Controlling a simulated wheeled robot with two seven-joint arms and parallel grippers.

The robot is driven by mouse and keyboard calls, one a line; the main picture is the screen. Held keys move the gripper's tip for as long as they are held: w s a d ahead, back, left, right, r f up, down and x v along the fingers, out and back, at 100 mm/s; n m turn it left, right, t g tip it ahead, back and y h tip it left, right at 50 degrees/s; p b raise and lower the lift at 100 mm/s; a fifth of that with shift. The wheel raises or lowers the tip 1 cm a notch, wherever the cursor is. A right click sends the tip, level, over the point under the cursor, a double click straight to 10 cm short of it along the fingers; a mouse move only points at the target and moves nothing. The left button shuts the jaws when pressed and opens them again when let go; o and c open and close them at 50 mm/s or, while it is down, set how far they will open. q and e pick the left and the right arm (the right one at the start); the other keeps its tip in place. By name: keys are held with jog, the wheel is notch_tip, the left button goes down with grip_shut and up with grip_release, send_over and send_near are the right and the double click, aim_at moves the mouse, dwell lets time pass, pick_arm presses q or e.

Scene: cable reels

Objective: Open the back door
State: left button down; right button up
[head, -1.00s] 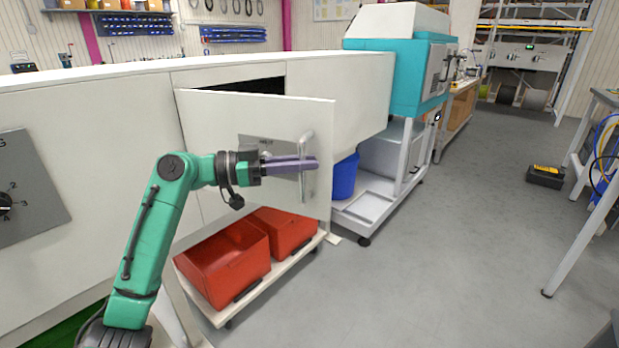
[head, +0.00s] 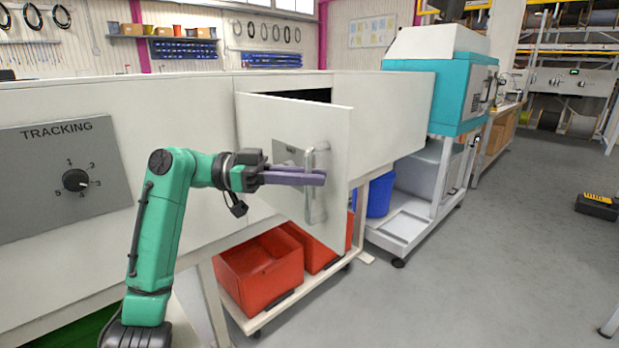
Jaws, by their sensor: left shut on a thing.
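The back door (head: 308,125) is a white panel on the long white machine cabinet (head: 60,105). It stands partly open, with a dark gap (head: 300,95) showing at its top. A grey vertical bar handle (head: 309,205) is on its outer face, near its free right edge. My left gripper (head: 322,177) has its purple fingers shut on the handle, coming from the left. The inside of the cabinet behind the door is mostly hidden. My right gripper is not in view.
Red bins (head: 262,270) sit on a low white trolley (head: 300,297) under the door. A blue bin (head: 380,194) and a teal and white machine (head: 450,90) stand to the right. A tracking dial plate (head: 60,180) is on the cabinet.

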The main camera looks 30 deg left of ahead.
pick_arm(q)
jog(key=shift+r, duration=0.1)
jog(key=c, duration=1.1)
grip_release()
jog(key=shift+a, duration=0.1)
jog(key=v, duration=1.4)
jog(key=shift+s+a+b, duration=0.15)
jog(key=shift+b, duration=0.2)
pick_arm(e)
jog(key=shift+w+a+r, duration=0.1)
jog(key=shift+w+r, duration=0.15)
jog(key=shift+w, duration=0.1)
